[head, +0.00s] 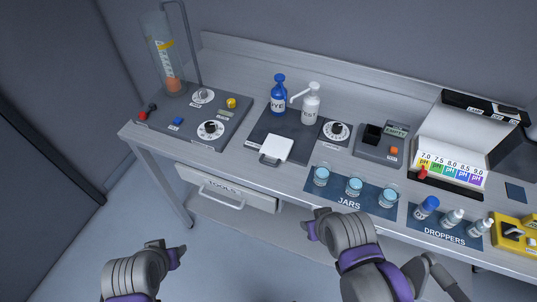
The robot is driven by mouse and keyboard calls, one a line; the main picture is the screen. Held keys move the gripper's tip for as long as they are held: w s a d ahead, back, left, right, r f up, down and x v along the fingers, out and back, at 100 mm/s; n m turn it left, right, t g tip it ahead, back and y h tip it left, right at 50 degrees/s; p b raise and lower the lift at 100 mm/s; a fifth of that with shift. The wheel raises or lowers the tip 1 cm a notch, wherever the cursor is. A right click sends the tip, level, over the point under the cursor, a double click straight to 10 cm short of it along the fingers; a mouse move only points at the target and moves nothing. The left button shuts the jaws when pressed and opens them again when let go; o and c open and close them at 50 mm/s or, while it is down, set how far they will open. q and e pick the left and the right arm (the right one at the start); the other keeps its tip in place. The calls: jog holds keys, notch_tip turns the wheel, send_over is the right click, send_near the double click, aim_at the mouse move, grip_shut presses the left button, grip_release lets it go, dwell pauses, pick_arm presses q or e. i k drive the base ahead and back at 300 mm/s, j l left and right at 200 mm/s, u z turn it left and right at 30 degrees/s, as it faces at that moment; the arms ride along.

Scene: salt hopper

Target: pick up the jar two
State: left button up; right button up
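Three small clear jars with light blue contents stand upright in a row on a dark blue mat (328,194) marked JARS: a left jar (321,177), a middle jar (354,187) and a right jar (388,197). No number is readable on them, so jar two is probably the middle one. My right gripper (312,230) is in front of the bench edge, below and left of the middle jar, apart from the jars. My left gripper (178,256) is at the lower left, over the floor, away from the bench top. The finger gaps of both are hidden.
Droppers (452,218) stand right of the jars, with a pH chart box (450,170) behind. A scoop-like white tray (276,148), blue bottle (278,95) and white pump bottle (311,103) are to the left. A TOOLS drawer (225,188) sits under the bench.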

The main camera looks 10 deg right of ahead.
aim_at(357, 182)
jog(key=l+z, duration=0.15)
jog(key=z, duration=0.25)
jog(key=l+z, duration=0.2)
jog(key=z, duration=0.15)
jog(key=l+z, duration=0.15)
jog(key=z, duration=0.25)
jog(key=i+j, duration=0.05)
